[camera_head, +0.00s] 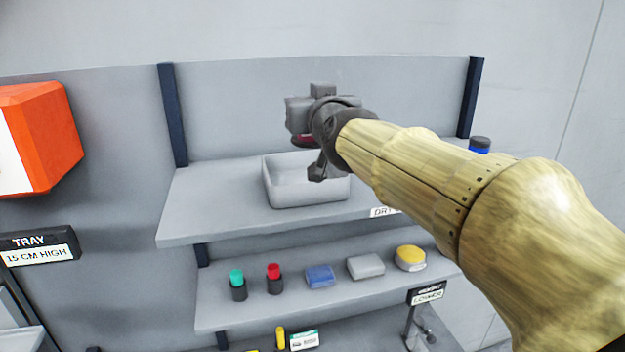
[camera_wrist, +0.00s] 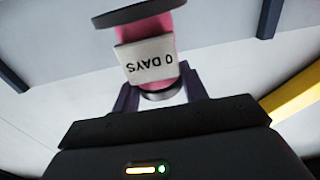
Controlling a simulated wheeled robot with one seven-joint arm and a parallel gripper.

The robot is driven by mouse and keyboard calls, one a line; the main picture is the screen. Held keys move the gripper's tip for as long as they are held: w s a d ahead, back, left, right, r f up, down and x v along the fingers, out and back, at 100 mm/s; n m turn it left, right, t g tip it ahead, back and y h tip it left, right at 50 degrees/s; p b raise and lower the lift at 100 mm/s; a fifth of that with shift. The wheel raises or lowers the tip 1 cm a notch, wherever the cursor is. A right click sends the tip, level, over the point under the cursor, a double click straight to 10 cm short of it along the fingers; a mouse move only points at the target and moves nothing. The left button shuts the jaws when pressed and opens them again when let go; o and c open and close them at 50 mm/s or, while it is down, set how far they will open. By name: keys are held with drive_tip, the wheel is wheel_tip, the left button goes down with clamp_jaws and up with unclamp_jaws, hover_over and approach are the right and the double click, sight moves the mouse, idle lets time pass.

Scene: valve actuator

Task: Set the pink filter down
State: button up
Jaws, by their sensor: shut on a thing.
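The pink filter (camera_wrist: 148,30) shows in the wrist view as a pink cylinder with dark end caps. A pale label reading "0 DAYS" is wrapped around it. My gripper (camera_wrist: 160,92) is shut on it, with a dark finger on either side. In the head view my wrist and arm hide most of the gripper. A dark red patch at the wrist's left may be part of the filter. The wrist overlaps the back and right part of a grey open tray (camera_head: 302,197) on the upper shelf. Their gap in height and depth is unclear.
The upper shelf (camera_head: 205,205) is bare left of the tray. A blue and dark container (camera_head: 480,146) stands at its right. The lower shelf holds a green-topped jar (camera_head: 237,285), a red-topped jar (camera_head: 274,279) and several small packs. An orange box (camera_head: 45,135) hangs at left.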

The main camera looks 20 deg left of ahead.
sight(307, 138)
drive_tip(key=shift+s+a, duration=0.15)
drive_tip(key=shift+s, duration=0.45)
wheel_tip(307, 138, down, 5)
drive_tip(key=shift+r+b, duration=0.1)
drive_tip(key=shift+b, duration=0.45)
drive_tip(key=shift+w+f, duration=0.1)
drive_tip(key=shift+f, duration=0.3)
drive_tip(key=shift+f, duration=0.1)
drive_tip(key=shift+f+p, duration=0.7)
drive_tip(key=shift+f, duration=1.35)
